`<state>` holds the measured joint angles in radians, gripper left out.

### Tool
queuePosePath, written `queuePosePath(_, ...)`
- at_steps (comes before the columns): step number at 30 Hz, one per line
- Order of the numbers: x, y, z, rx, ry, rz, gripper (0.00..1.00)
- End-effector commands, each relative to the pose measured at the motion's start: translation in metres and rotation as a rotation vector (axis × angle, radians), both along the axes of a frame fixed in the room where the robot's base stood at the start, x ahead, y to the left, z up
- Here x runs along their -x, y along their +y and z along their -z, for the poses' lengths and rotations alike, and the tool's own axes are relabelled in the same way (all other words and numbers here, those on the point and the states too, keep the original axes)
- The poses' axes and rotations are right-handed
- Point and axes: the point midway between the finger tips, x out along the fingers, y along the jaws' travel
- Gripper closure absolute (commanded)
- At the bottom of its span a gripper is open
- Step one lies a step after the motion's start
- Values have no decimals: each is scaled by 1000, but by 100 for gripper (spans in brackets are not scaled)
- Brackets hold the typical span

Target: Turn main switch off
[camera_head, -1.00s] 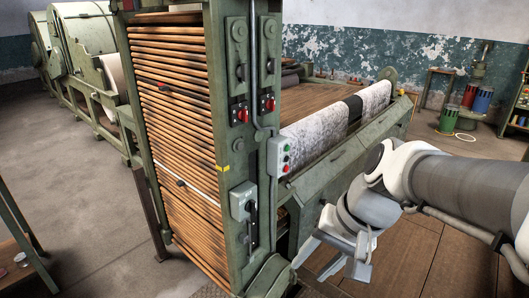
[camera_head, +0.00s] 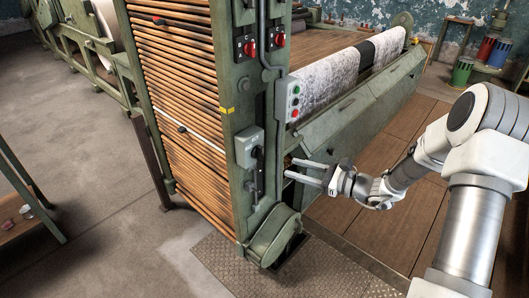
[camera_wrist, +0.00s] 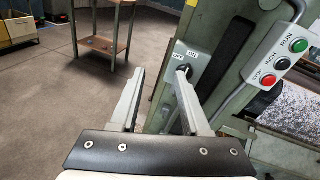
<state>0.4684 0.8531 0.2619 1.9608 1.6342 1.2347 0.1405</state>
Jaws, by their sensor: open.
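The main switch (camera_head: 249,147) is a grey box with a dark lever (camera_head: 258,178) on the green machine post. In the head view the lever hangs downward below the box. In the wrist view the switch plate (camera_wrist: 193,56) carries ON and OFF labels, and a dark round part of the lever (camera_wrist: 184,70) shows by the right fingertip. My gripper (camera_head: 290,168) is open and empty, to the right of the lever and pointing at it. In the wrist view my gripper's fingers (camera_wrist: 160,72) are spread; I cannot tell whether the right one touches the lever.
A push-button box (camera_head: 293,99) with green and red buttons is fixed above and right of the switch. Red knobs (camera_head: 250,47) sit higher on the post. A rounded green housing (camera_head: 273,238) stands below. A wooden-topped stand (camera_wrist: 103,44) is left in the wrist view.

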Motion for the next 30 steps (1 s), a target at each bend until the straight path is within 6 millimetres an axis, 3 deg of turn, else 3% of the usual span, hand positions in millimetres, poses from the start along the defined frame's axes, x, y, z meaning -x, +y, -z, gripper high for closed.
queuePosePath(1, -9, -8, 17, -50, 30, 51, 54)
queuePosePath(4, -23, -20, 34, -121, 69, 131, 54)
queuePosePath(12, -38, -27, 51, -187, 104, 209, 54)
queuePosePath(17, -52, -7, 51, -187, 103, 206, 54)
queuePosePath(30, -111, 69, 51, -184, 102, 204, 54)
